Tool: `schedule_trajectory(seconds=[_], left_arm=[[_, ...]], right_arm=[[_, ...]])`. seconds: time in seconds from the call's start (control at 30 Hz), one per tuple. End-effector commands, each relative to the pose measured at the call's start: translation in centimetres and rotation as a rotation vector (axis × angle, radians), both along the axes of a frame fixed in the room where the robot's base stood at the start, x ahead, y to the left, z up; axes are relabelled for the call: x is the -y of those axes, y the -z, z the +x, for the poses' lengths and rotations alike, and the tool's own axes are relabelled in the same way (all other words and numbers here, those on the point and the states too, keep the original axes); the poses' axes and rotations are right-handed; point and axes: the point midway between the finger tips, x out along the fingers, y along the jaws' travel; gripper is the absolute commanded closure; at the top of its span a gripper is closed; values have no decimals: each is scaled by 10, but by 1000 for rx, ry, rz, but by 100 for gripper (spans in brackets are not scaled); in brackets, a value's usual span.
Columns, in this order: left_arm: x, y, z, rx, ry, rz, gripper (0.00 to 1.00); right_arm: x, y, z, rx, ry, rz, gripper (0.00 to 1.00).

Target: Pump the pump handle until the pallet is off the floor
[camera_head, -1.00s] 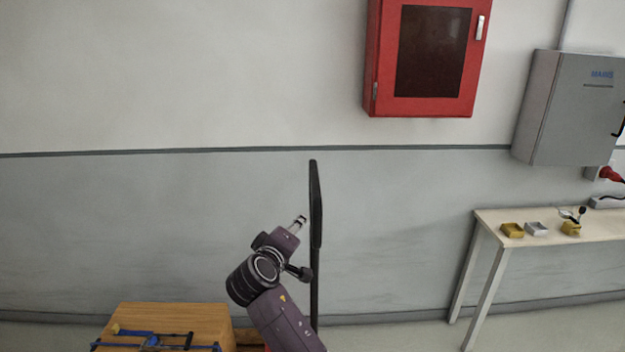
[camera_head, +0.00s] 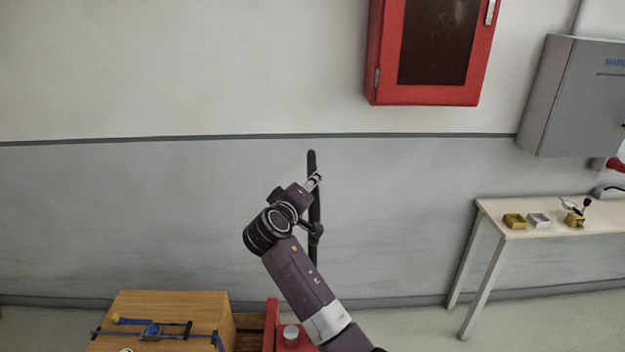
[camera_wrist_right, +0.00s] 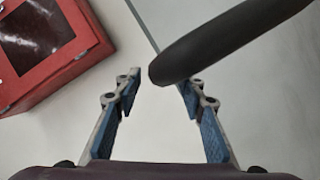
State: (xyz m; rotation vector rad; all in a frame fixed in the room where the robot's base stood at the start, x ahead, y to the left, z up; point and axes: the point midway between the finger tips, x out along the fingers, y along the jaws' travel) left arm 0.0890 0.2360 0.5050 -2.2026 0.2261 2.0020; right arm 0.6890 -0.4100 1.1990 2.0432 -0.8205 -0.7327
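The pump handle (camera_head: 312,160) is a black upright bar in the middle of the head view, above the red pump body (camera_head: 285,335) at the bottom. My right gripper (camera_head: 316,180) overlaps the upper part of the handle in that view. In the right wrist view its two blue-padded fingers (camera_wrist_right: 158,85) stand wide apart, and the thick rounded handle end (camera_wrist_right: 225,42) crosses just beyond the right fingertip. Contact cannot be told. A strip of the wooden pallet (camera_head: 250,328) shows beside the red body; its underside is hidden. My left gripper is out of view.
A wooden crate (camera_head: 225,318) with blue clamps on top stands at the lower left. A white table (camera_head: 540,228) with small boxes is at the right. A red cabinet (camera_head: 374,75) and a grey cabinet (camera_head: 575,100) hang on the wall behind.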

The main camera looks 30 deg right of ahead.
Motion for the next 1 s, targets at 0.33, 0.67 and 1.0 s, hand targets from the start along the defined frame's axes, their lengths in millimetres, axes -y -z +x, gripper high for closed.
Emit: schedule_trajectory(seconds=[0.33,0.67,1.0], left_arm=[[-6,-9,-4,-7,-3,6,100],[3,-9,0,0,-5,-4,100],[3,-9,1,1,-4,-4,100]], right_arm=[[20,6,16,0,1,0,63],[20,6,16,0,0,0,76],[20,6,16,-1,0,1,100]])
